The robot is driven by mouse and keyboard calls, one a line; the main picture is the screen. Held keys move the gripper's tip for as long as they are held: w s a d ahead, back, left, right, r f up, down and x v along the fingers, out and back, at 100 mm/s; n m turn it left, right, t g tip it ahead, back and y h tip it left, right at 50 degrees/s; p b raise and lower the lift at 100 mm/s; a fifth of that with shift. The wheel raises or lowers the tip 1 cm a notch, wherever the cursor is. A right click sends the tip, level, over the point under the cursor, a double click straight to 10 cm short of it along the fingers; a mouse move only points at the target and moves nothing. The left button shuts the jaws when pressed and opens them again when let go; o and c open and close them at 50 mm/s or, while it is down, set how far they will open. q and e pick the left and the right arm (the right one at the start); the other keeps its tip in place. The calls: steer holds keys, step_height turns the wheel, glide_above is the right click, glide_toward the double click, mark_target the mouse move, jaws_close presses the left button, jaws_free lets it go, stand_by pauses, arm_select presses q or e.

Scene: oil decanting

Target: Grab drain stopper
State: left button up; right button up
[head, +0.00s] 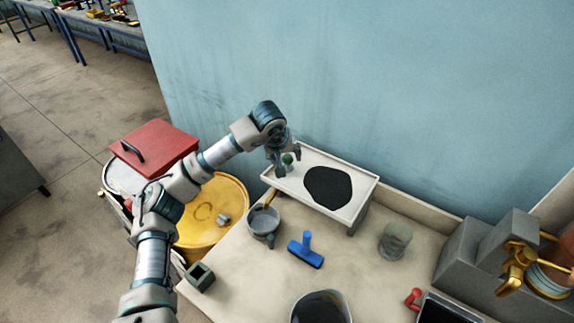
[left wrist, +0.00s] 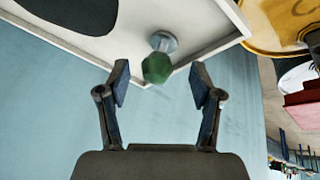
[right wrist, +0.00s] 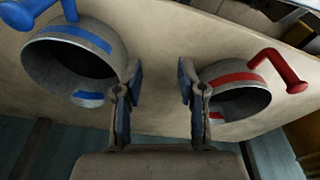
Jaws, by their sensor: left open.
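The drain stopper (head: 288,159) has a green knob and stands at the left corner of the raised white tray (head: 366,185). In the left wrist view the green knob (left wrist: 157,68) sits on a short grey stem and base, near the tray rim. My left gripper (head: 284,163) is right at the stopper. In the left wrist view its fingers (left wrist: 160,87) are spread apart, with the knob just ahead of and between them, and they hold nothing. My right gripper (right wrist: 160,70) is open and empty; it does not show in the head view.
A dark pool (head: 328,187) lies in the tray. On the bench are a grey pot (head: 263,221), a blue-handled thing (head: 306,251), a cloudy glass (head: 395,240) and a dark box (head: 199,277). A yellow drum (head: 230,199) stands left. Blue-striped (right wrist: 75,60) and red-striped (right wrist: 236,88) vessels flank my right gripper.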

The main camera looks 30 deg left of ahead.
mark_target(288, 167)
arm_select(q)
steer(key=x, duration=0.3)
steer(key=shift+d, duration=0.15)
jaws_close()
